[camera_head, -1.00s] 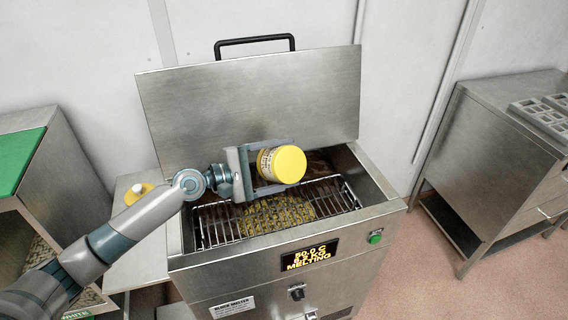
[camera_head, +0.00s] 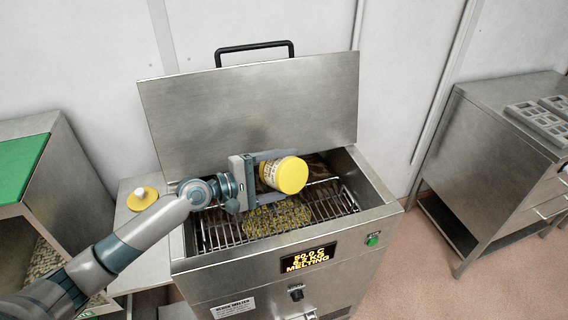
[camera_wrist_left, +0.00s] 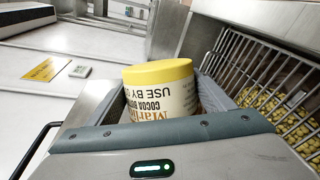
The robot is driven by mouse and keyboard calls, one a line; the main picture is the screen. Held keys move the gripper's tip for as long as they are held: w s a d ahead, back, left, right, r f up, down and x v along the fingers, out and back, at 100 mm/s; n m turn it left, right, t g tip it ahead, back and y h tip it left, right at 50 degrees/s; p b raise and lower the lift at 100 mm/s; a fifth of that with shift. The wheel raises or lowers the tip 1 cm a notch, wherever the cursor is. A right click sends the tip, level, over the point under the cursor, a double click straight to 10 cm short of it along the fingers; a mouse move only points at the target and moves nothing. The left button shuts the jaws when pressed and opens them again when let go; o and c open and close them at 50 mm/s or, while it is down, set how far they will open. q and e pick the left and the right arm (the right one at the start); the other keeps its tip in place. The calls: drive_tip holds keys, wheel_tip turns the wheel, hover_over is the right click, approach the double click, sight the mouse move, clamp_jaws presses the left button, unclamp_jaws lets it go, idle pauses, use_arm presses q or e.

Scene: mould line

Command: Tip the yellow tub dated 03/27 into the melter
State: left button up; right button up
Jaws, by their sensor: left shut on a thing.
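My left gripper (camera_head: 262,181) is shut on a tub (camera_head: 284,174) with a yellow end and a pale printed label. The tub is held tilted on its side above the melter's grate, its yellow end toward the lower right. The left wrist view shows the tub (camera_wrist_left: 162,92) between the fingers, its label upside down with "COCOA" and "USE BY"; the date is hidden. The melter (camera_head: 250,262) stands with its lid (camera_head: 250,105) raised. The display (camera_head: 308,258) reads "50.0 C" and "MELTING". My right gripper does not show.
A yellow lid with a white knob (camera_head: 141,198) lies on the side shelf (camera_head: 128,235) left of the melter. A green-topped cabinet (camera_head: 22,165) stands at the left. A steel table (camera_head: 495,150) with grey moulds (camera_head: 540,120) stands at the right, with clear floor between.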

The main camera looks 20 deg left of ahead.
use_arm(q)
drive_tip(key=shift+s+d+r+m+p, duration=0.1)
drive_tip(key=shift+s+d+m+p, duration=0.2)
drive_tip(key=shift+m+p, duration=0.35)
drive_tip(key=shift+d+f+y, duration=0.1)
drive_tip(key=shift+f+y, duration=0.1)
drive_tip(key=shift+y, duration=0.1)
drive_tip(key=shift+f, duration=0.15)
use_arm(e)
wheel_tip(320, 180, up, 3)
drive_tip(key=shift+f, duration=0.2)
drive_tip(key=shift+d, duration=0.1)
use_arm(q)
drive_tip(key=shift+m, duration=0.25)
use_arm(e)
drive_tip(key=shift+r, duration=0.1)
